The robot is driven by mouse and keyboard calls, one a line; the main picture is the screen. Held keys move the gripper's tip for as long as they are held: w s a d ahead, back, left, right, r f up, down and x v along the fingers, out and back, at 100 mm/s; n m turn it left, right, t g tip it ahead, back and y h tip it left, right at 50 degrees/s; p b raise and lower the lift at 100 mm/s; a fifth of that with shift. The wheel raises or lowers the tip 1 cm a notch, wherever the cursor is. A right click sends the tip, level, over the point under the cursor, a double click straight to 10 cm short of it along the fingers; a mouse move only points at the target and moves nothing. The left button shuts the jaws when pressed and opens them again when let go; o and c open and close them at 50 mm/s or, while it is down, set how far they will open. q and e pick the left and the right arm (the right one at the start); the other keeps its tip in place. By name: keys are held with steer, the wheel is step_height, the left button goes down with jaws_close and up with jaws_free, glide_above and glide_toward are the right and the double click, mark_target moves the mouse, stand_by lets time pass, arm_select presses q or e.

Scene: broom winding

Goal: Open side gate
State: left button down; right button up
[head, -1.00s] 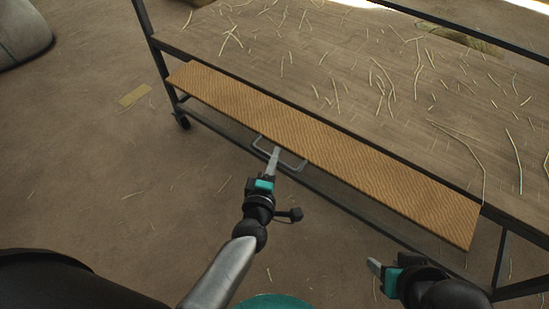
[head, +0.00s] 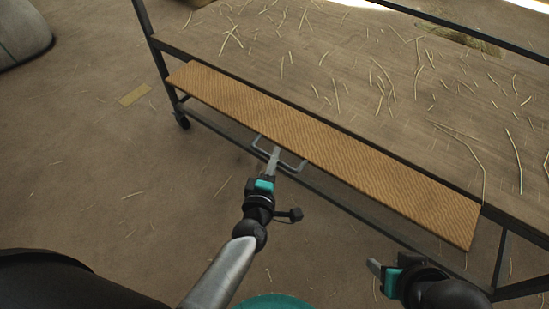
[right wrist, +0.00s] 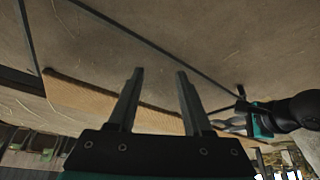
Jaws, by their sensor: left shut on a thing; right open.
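The side gate (head: 330,150) is a long ribbed tan panel along the near side of a dark-framed cart. It leans outward from the bed edge, and also shows in the right wrist view (right wrist: 80,98). A grey wire handle (head: 292,166) sticks out from its lower edge. My left gripper (head: 274,158) is shut on the handle. My right gripper (head: 378,268) is open and empty near the panel's right end, apart from it. Its two fingers show in the right wrist view (right wrist: 158,78).
The cart bed (head: 330,60) is strewn with straw pieces. A dark lower rail (head: 340,207) and a wheel (head: 182,120) sit below the panel. A yellow strip (head: 134,95) lies on the floor at left. Bare floor (head: 90,190) is open in front.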

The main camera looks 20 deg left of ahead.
stand_by(0.3)
arm_select(q)
steer(key=shift+r, duration=0.15)
steer(key=r+p, duration=0.3)
steer(key=p, duration=0.1)
steer(key=w+r+p, duration=0.1)
steer(key=r+p, duration=0.1)
steer(key=shift+w+d+r, duration=0.1)
steer(key=shift+d+r, duration=0.15)
steer(key=shift+r, duration=0.1)
arm_select(e)
steer(key=s+f+g, duration=0.2)
steer(key=s+f, duration=0.1)
steer(key=f, duration=0.9)
steer(key=shift+d+f+g+h, duration=0.2)
steer(key=shift+d+g+h, duration=0.1)
steer(key=shift+d, duration=0.1)
arm_select(q)
steer(key=c, duration=0.9)
jaws_free()
